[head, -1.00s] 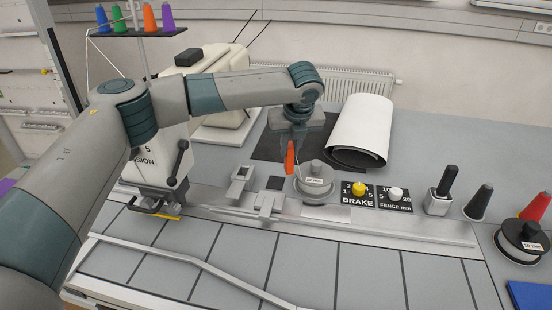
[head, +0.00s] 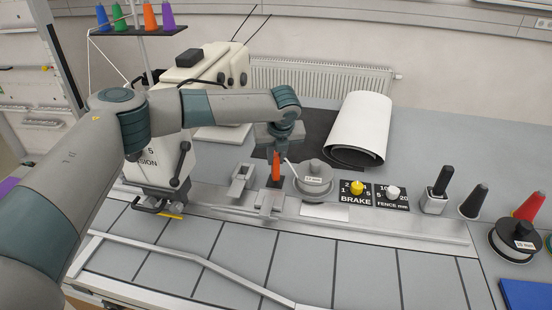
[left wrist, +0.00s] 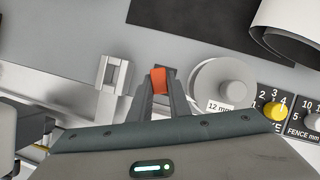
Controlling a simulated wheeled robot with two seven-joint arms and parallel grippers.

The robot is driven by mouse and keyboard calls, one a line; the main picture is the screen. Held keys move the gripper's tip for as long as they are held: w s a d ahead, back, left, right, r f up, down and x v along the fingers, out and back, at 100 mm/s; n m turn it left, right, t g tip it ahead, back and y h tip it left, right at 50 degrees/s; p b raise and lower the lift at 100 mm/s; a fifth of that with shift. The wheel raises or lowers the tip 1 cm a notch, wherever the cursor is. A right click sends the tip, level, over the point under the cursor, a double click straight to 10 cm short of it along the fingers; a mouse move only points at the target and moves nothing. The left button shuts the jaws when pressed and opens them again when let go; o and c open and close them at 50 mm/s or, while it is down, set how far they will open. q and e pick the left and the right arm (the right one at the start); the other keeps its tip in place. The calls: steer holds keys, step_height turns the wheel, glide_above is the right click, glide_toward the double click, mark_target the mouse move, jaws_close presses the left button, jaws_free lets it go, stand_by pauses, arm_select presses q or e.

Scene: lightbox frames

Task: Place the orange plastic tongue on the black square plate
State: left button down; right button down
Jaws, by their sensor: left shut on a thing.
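The orange plastic tongue (head: 276,166) is upright between the fingers of my left gripper (head: 277,152), which is shut on it. It also shows in the left wrist view (left wrist: 158,79) between the two fingertips. The black square plate (head: 276,184) is mostly covered by the tongue's lower end, with a little dark surface showing around it. The tongue is directly over the plate; I cannot tell whether they touch. My right gripper is in neither view.
A grey reel marked 12 mm (head: 313,180) stands close to the right of the tongue. A metal bracket (head: 241,180) stands to its left. The brake (head: 357,189) and fence (head: 393,195) knobs and a white roll (head: 360,125) are farther right. The sewing machine (head: 152,160) is at left.

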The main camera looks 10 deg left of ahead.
arm_select(q)
steer(key=shift+f, duration=0.75)
steer(key=c, duration=1.7)
jaws_free()
steer(key=shift+o, duration=0.2)
steer(key=shift+s+d+r, duration=0.1)
steer(key=shift+r, duration=0.3)
steer(key=b+v, duration=0.3)
steer(key=v, duration=0.8)
steer(key=shift+r, duration=0.15)
